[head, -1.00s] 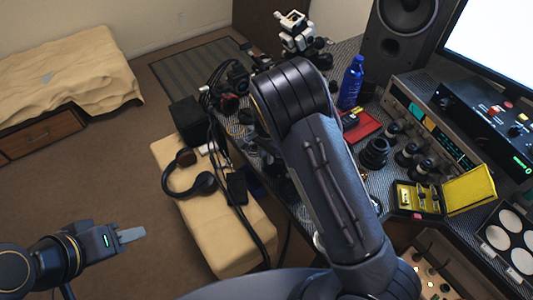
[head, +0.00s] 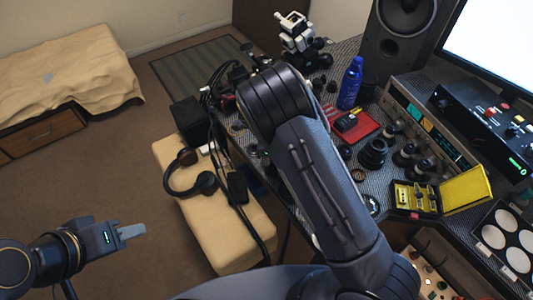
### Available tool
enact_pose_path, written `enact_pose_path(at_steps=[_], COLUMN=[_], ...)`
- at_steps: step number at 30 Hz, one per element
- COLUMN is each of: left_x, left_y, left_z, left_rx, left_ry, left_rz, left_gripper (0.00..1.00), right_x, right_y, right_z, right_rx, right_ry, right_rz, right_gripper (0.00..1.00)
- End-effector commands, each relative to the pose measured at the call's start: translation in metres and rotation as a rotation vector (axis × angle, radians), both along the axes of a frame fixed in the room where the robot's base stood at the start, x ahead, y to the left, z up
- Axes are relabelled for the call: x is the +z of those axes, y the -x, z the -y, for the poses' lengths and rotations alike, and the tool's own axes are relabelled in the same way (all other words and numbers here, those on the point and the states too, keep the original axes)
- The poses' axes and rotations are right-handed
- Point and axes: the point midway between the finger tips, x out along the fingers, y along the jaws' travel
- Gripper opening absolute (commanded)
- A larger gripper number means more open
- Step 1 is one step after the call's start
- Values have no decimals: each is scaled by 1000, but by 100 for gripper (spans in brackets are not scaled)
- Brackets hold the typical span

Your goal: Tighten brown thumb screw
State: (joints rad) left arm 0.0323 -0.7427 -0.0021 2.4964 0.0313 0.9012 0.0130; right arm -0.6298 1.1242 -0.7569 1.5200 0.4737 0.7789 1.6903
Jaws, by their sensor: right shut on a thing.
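I cannot make out the brown thumb screw in the head view. My right arm (head: 315,180) rises from the bottom and covers the middle of the workbench. Its gripper is hidden behind the arm, so what it holds does not show. My left gripper (head: 132,232) is at the lower left, over the brown floor and far from the bench. No thing shows at its fingertips. Its fingers are seen side-on, and I cannot tell whether they are apart.
The bench holds a red tray (head: 366,127) with a black item, a blue bottle (head: 350,84), several dark lens parts (head: 373,153) and an open yellow case (head: 467,190). Headphones (head: 204,184) lie on a beige padded bench (head: 236,231) with cables. Open floor lies at left.

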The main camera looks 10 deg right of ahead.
Motion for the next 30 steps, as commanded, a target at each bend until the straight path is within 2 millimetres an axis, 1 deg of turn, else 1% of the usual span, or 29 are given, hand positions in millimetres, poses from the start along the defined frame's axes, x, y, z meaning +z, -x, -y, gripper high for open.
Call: enact_pose_path(at_steps=[3, 10, 25, 26, 30], left_x=[3, 4, 4, 4, 4], left_y=[0, 0, 0, 0, 0], left_z=[0, 0, 0, 0, 0], left_rx=[0, 0, 0, 0, 0], left_ry=[0, 0, 0, 0, 0], left_rz=[0, 0, 0, 0, 0], left_gripper=[36, 36, 36, 36, 36], right_x=[2, 2, 2, 2, 1], right_y=[-2, -2, -2, -2, -1], right_z=[1, 1, 1, 1, 1], right_rx=[-59, -126, -144, -144, -143], right_ry=[1, 2, 1, 0, 0], right_rz=[5, 6, 6, 5, 4], right_gripper=[0, 0, 0, 22, 40])
